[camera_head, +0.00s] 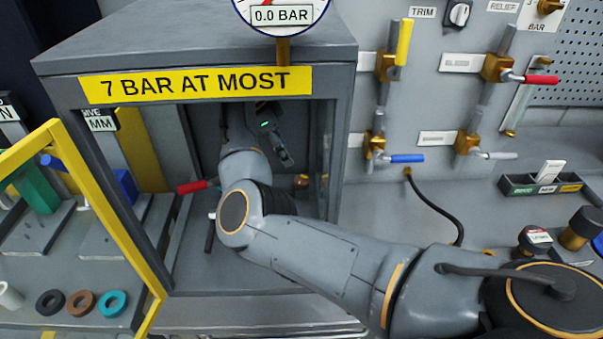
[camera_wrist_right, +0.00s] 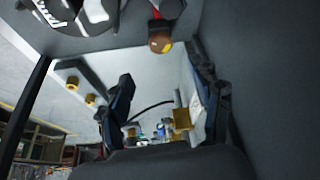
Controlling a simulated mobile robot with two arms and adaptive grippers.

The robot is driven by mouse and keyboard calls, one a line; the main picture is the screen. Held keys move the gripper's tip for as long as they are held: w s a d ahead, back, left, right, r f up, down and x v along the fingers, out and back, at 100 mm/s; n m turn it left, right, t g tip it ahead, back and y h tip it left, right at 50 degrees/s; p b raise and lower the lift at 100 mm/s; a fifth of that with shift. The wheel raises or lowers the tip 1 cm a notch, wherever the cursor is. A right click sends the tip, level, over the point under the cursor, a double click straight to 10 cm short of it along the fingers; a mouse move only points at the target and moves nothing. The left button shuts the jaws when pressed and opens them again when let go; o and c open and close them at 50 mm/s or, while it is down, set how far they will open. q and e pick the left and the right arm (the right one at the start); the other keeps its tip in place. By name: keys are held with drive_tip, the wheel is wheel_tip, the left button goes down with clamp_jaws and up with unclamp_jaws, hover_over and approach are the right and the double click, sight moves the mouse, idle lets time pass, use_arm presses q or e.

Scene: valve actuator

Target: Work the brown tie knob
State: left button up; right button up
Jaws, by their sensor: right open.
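My right arm reaches into the grey box under the yellow "7 BAR AT MOST" sign. My right gripper (camera_head: 284,152) is inside the box, partly hidden by the arm. In the right wrist view its two dark fingers (camera_wrist_right: 160,108) stand apart, with nothing seen gripped between them. A round brown knob with a yellow-orange part (camera_wrist_right: 160,42) shows near the top of that view, apart from the fingers; I see no label that confirms it as the tie knob. A small brownish fitting (camera_head: 301,181) shows inside the box in the head view; I cannot tell whether it is the same thing. My left gripper is not in view.
The box (camera_head: 345,60) has close side walls and a roof. A yellow-framed door (camera_head: 95,210) stands open at its left. A red-handled lever (camera_head: 192,187) is beside my arm. Valves with coloured levers (camera_head: 405,158) line the right wall. A gauge (camera_head: 282,14) reads 0.0 BAR.

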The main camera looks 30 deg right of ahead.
sight(301, 179)
drive_tip(key=p+x, duration=0.2)
drive_tip(key=x, duration=0.7)
drive_tip(key=shift+d+f, duration=0.5)
drive_tip(key=shift+f, duration=0.35)
drive_tip(key=shift+s, duration=0.1)
drive_tip(key=c, duration=1.1)
drive_tip(key=m+b, duration=0.1)
drive_tip(key=b, duration=0.1)
drive_tip(key=m+g+b, duration=0.1)
drive_tip(key=m+b, duration=0.1)
drive_tip(key=shift+f+m+y, duration=0.25)
drive_tip(key=shift+m+y, duration=0.05)
drive_tip(key=shift+c, duration=0.2)
drive_tip(key=shift+m+b, duration=0.3)
drive_tip(key=shift+b, duration=0.2)
drive_tip(key=shift+r+m+g, duration=0.25)
drive_tip(key=shift+m+g, duration=0.05)
drive_tip(key=shift+g, duration=0.1)
drive_tip(key=o, duration=1.1)
